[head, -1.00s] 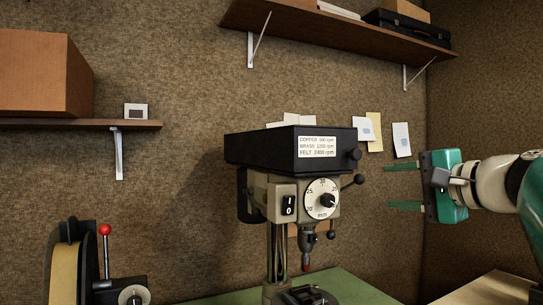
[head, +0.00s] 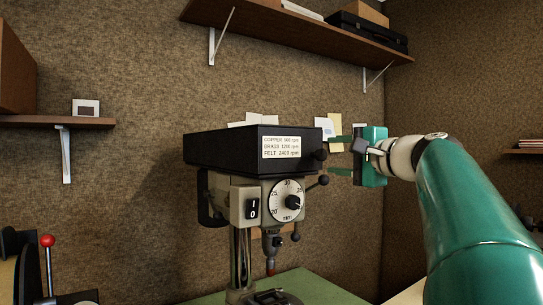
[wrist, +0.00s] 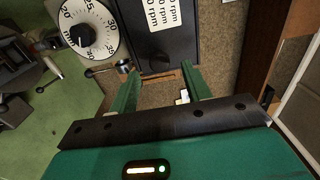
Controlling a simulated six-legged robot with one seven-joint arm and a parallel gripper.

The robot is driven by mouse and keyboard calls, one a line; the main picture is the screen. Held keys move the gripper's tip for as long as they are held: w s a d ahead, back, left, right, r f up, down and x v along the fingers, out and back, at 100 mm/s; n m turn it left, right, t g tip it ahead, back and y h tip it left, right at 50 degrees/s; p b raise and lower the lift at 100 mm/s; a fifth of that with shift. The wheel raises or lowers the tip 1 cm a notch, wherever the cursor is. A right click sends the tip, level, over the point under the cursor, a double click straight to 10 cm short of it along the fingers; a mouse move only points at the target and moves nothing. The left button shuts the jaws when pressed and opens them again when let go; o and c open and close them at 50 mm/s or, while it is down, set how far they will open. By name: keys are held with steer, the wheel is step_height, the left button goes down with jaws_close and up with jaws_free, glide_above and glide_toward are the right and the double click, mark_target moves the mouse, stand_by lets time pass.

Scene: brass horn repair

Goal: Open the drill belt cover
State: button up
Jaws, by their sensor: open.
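The drill belt cover (head: 222,150) is the black box on top of the drill press, and it is closed. Its front carries a white speed label (head: 282,147) and a round black knob (head: 320,154) at the right end. My gripper (head: 331,155) is open and empty just right of the knob, fingers pointing left. In the wrist view, the dark cover (wrist: 185,45) fills the top middle. The knob (wrist: 158,62) shows there just ahead of the gap between my fingertips (wrist: 160,74). I cannot tell whether they touch it.
Below the cover are the depth dial (head: 287,201), the switch (head: 252,208) and a ball-ended lever (head: 323,181), close under my lower finger. A shelf (head: 330,42) hangs above. Paper notes (head: 328,128) are on the wall behind. A red-knobbed machine (head: 48,262) stands lower left.

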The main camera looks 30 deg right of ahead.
mark_target(323, 154)
steer(key=shift+w, duration=2)
steer(key=shift+c, duration=0.2)
jaws_close()
